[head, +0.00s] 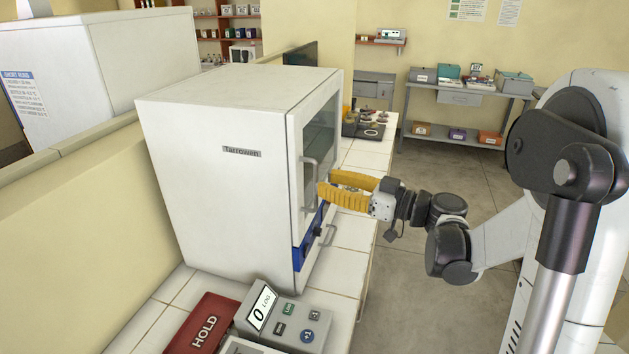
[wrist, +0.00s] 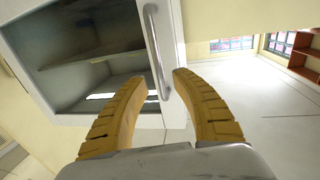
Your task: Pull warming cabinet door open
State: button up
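The warming cabinet (head: 215,180) is a white box labelled "Tarrowen" on the tiled bench. Its door (head: 313,150) has a glass window and faces right; it looks closed. A grey vertical handle (head: 309,183) stands on the door. My gripper (head: 322,190) has yellow fingers and is at the handle's height, close to it. In the wrist view, the fingers (wrist: 160,80) are apart, and the handle (wrist: 156,50) runs down with its lower end between the fingertips. I cannot tell whether either finger touches it. Shelves show through the door window (wrist: 85,50).
A grey keypad device (head: 285,318) and a red HOLD sign (head: 203,325) sit on the bench in front of the cabinet. The floor (head: 440,170) right of the bench is clear.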

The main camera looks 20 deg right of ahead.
aim_at(317, 207)
jog(key=shift+x, duration=1.8)
jog(key=shift+c, duration=0.2)
grip_shut()
jog(key=shift+d, duration=0.1)
